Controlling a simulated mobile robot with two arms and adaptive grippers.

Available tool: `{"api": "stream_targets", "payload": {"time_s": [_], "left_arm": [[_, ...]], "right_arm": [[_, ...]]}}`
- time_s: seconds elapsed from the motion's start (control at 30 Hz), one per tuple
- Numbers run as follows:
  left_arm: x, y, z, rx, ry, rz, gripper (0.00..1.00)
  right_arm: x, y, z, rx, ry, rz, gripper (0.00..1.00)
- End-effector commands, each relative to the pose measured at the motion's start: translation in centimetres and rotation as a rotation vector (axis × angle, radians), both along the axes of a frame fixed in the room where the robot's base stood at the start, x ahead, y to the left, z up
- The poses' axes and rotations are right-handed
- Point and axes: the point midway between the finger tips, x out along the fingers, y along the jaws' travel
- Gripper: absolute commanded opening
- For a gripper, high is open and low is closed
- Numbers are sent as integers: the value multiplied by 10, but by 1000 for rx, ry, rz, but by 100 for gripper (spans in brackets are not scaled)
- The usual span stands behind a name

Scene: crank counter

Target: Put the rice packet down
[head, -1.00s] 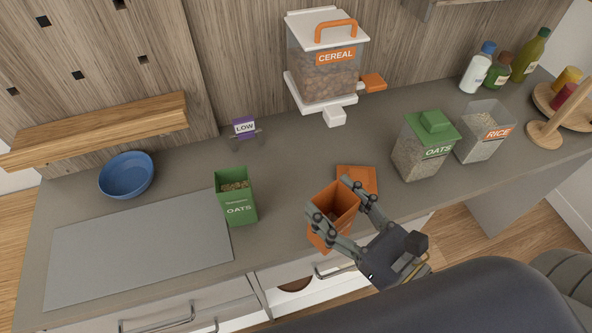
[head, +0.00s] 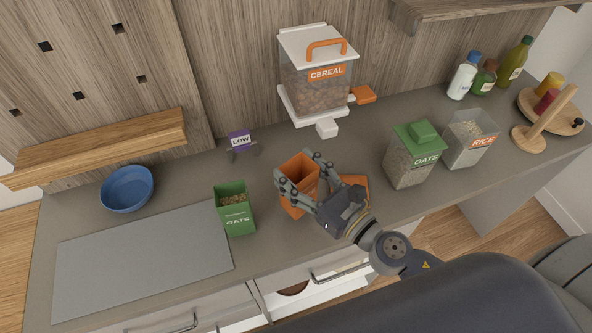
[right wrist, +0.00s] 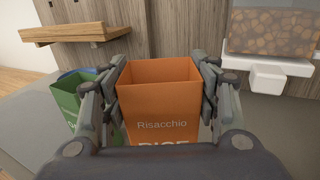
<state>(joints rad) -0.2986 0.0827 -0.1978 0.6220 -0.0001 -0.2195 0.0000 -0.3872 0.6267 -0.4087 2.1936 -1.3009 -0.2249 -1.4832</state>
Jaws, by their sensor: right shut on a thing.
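The orange rice packet (head: 297,177) is an open-topped box between the fingers of my right gripper (head: 296,171). In the right wrist view the packet (right wrist: 160,100) stands upright, its label facing the wrist, with a finger pressed on each side. My right gripper (right wrist: 162,95) is shut on it. In the head view it is over the counter (head: 270,235), to the right of the green oats packet; I cannot tell whether its base touches the counter. An orange square mat (head: 355,187) lies just right of it, partly hidden by my gripper. My left gripper is not in view.
The green oats packet (head: 236,214) stands left of the rice packet. A cereal dispenser (head: 316,80) is behind. The oats container (head: 412,158) and rice container (head: 468,140) stand to the right. A grey board (head: 140,258) and blue bowl (head: 127,188) are left.

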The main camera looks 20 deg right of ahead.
Motion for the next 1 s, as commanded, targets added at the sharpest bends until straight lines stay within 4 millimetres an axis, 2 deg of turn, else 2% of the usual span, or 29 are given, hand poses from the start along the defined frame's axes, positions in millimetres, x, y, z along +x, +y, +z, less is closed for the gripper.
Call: {"api": "stream_targets", "payload": {"time_s": [0.2, 0.23, 0.3, 0.4, 0.9, 0.93, 1.0], "left_arm": [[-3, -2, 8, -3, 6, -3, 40], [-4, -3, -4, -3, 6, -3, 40], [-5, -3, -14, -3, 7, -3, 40], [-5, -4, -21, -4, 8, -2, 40], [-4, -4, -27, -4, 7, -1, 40], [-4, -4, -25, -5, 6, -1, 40], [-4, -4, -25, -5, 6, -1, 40]], "right_arm": [[17, 3, 2, 1, -3, 1, 10], [14, 3, -13, 2, 2, 0, 10], [14, 2, -26, 3, 3, -1, 10], [14, 2, -35, 2, 0, 0, 10], [14, 2, -42, 1, 0, 1, 10], [13, 2, -40, 1, 0, 1, 63], [13, 2, -40, 1, 0, 1, 76]]}}
